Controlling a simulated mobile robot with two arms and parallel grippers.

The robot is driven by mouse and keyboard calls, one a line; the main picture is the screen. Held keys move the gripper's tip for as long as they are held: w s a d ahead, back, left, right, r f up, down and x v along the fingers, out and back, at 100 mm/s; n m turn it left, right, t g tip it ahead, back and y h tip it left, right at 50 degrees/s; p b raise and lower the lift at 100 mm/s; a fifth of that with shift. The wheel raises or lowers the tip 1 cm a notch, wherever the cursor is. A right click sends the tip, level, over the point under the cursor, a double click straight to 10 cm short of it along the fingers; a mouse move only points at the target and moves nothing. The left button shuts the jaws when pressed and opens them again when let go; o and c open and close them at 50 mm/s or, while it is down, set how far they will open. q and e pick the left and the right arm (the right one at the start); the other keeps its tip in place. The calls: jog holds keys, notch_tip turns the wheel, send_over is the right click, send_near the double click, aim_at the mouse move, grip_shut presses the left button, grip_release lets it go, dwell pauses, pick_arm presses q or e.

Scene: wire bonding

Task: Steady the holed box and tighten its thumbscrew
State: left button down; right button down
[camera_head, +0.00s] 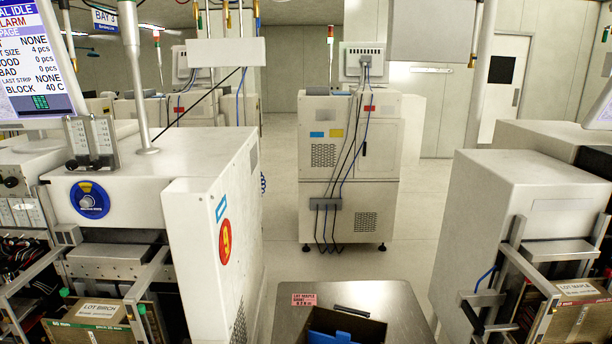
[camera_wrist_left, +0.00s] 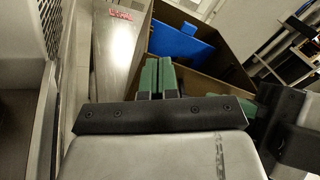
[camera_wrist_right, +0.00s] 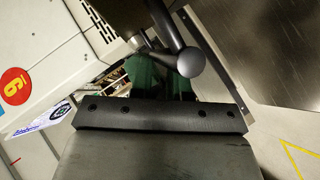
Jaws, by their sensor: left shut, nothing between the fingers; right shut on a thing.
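A dark brown open-topped box (camera_head: 376,329) with a blue piece (camera_head: 330,338) inside is at the bottom centre of the head view, cut off by the frame. The left wrist view shows the box (camera_wrist_left: 228,68) and the blue piece (camera_wrist_left: 180,42) closer. My left gripper (camera_wrist_left: 158,66) is shut and empty, its green fingertips by the box wall. My right gripper (camera_wrist_right: 155,65) is shut at a dark rod-like part with a round end (camera_wrist_right: 190,62); its fingertips are partly hidden behind it. I cannot tell whether this part is the thumbscrew. No hole in the box shows clearly.
The box stands on a metal-topped table (camera_head: 295,325) with a pink lot label (camera_head: 304,299). A tall white cabinet (camera_head: 215,235) is close on the left, another machine (camera_head: 515,205) on the right. Open floor (camera_head: 285,200) lies beyond the table.

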pick_arm(q)
jog(key=shift+w, duration=0.6)
jog(key=shift+w, duration=0.15)
jog(key=shift+s+d+f, duration=0.15)
jog(key=shift+s+d, duration=0.05)
jog(key=shift+d, duration=0.1)
dwell(0.4)
jog(key=shift+d, duration=0.25)
jog(key=shift+s+d+r, duration=0.25)
jog(key=shift+d+r, duration=0.4)
jog(key=shift+d, duration=0.15)
